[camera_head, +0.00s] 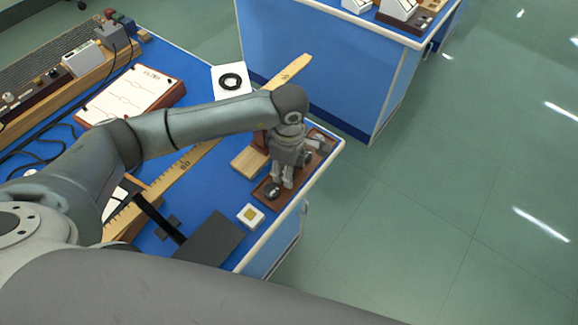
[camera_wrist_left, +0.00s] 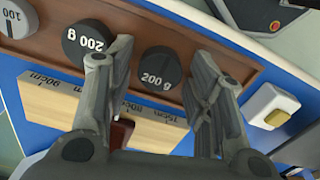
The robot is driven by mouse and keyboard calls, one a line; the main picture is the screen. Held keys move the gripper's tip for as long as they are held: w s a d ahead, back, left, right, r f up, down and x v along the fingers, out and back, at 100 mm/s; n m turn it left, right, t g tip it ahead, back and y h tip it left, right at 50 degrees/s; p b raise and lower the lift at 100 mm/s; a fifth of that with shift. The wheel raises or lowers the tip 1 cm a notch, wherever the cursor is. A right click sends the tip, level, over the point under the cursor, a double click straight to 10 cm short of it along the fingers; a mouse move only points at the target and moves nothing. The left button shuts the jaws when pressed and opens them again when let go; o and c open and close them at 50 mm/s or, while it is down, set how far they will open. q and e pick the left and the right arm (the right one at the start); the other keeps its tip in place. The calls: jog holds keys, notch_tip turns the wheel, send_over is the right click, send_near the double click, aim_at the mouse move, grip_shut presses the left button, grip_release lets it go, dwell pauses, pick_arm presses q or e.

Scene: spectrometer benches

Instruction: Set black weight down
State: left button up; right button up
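A black weight marked 200 g (camera_wrist_left: 160,68) sits on the brown wooden tray (camera_wrist_left: 228,58) in the left wrist view. It also shows in the head view (camera_head: 272,191) near the tray's front end. My left gripper (camera_head: 281,182) is over the tray, pointing down. In the wrist view its two fingers (camera_wrist_left: 163,58) stand apart, one on each side of this weight, and look open, with narrow gaps beside it. A second black 200 g weight (camera_wrist_left: 86,42) stands just left of the left finger. My right gripper is not in view.
A white box with a yellow button (camera_head: 250,215) is near the tray's front end. A wooden block (camera_head: 248,163) and long ruler (camera_head: 200,152) lie beside it. The bench edge is close on the right.

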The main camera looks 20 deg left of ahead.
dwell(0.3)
pick_arm(q)
jog(key=shift+r, duration=0.25)
notch_tip(320, 180, up, 12)
jog(key=b, duration=0.2)
jog(key=shift+f, duration=0.1)
dwell(0.4)
